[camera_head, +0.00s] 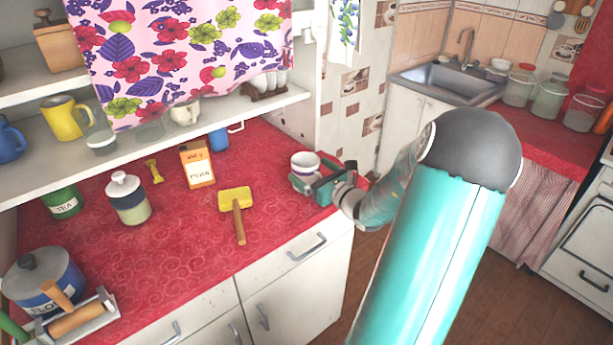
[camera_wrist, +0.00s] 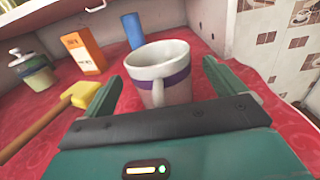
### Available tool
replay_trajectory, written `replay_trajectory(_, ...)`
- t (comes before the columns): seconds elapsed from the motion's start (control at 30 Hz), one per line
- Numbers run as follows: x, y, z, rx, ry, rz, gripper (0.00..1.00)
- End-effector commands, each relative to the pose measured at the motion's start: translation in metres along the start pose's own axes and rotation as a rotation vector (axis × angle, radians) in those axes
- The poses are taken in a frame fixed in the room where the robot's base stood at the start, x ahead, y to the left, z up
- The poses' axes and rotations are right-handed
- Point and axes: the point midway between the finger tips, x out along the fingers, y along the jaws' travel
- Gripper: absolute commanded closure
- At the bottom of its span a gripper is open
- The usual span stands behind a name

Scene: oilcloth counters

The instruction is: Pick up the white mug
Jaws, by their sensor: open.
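The white mug (camera_wrist: 160,64) stands upright on the red counter (camera_wrist: 207,45) and has a purple band and a handle turned toward the gripper. In the head view the white mug (camera_head: 305,161) is at the counter's right end, its lower part hidden behind my gripper (camera_head: 318,181). In the wrist view my gripper (camera_wrist: 162,82) is open, with one green finger on each side of the mug. The fingers look apart from the mug, and nothing is gripped.
A yellow mallet (camera_head: 236,201), an orange box (camera_head: 197,164) and a lidded jar (camera_head: 128,198) stand or lie to the left. A blue cylinder (camera_wrist: 133,30) is behind the mug. A shelf (camera_head: 230,108) overhangs the back. The counter's front middle is clear.

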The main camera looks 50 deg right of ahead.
Motion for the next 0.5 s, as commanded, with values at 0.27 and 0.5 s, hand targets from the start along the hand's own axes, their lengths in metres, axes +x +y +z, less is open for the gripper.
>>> replay_trajectory(0.27,0.0052,-0.0001,-0.0002,0.0,0.001,-0.001,0.05)
replay_trajectory(0.5,0.005,0.0,-0.0002,0.0,0.001,0.0,0.5)
